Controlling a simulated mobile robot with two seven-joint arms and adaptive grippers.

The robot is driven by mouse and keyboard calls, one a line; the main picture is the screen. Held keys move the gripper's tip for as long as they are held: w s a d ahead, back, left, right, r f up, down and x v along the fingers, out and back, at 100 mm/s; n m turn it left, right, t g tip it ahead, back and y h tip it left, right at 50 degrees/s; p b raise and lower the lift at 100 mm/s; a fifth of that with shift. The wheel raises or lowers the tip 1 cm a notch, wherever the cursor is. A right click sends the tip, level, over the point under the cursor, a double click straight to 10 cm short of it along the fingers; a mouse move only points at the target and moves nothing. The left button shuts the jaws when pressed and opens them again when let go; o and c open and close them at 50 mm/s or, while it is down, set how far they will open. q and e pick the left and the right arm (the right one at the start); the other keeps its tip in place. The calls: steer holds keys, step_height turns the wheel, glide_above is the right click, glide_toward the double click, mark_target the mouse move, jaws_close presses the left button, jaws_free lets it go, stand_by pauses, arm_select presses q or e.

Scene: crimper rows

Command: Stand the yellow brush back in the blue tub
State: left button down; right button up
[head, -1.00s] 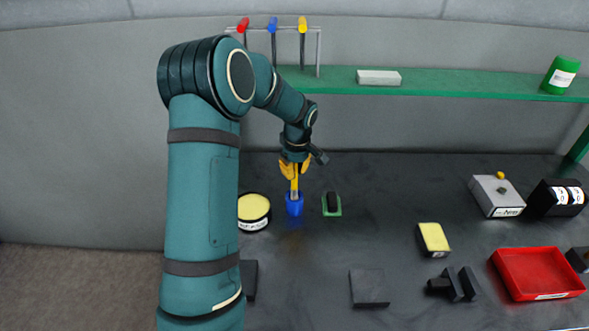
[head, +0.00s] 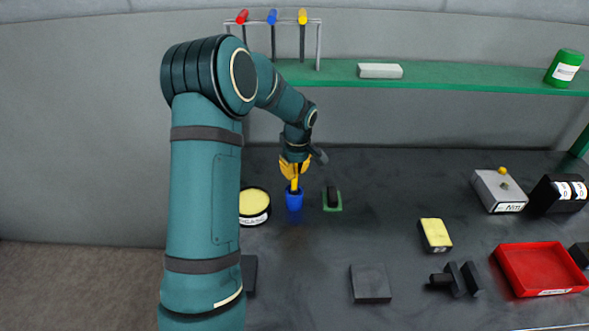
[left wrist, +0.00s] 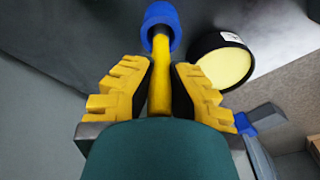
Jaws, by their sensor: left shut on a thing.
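The blue tub (head: 294,202) stands upright on the dark bench, below my left gripper (head: 294,172). The gripper is shut on the yellow brush (head: 294,184), which points down and is roughly upright. In the left wrist view the brush (left wrist: 160,80) runs between the two yellow fingers of the gripper (left wrist: 160,72) to the mouth of the tub (left wrist: 174,18). Its far end appears inside the rim; how deep it reaches is hidden. My right gripper is not in view.
A round yellow-topped black container (head: 254,203) stands close left of the tub. A green-based black item (head: 332,200) sits close right. A rack of coloured-handled tools (head: 272,20) and a green shelf (head: 450,78) are behind. The bench between tub and yellow block (head: 435,233) is mostly clear.

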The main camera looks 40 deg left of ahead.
arm_select(q)
steer(key=shift+f+b, duration=0.35)
steer(key=shift+f, duration=0.2)
steer(key=c, duration=1.1)
jaws_free()
steer(key=shift+o, duration=0.2)
steer(key=shift+r, duration=0.1)
step_height(320, 180, up, 12)
steer(key=d, duration=0.1)
steer(key=shift+s, duration=0.15)
steer(key=shift+d+f, duration=0.1)
steer(key=shift+f, duration=0.1)
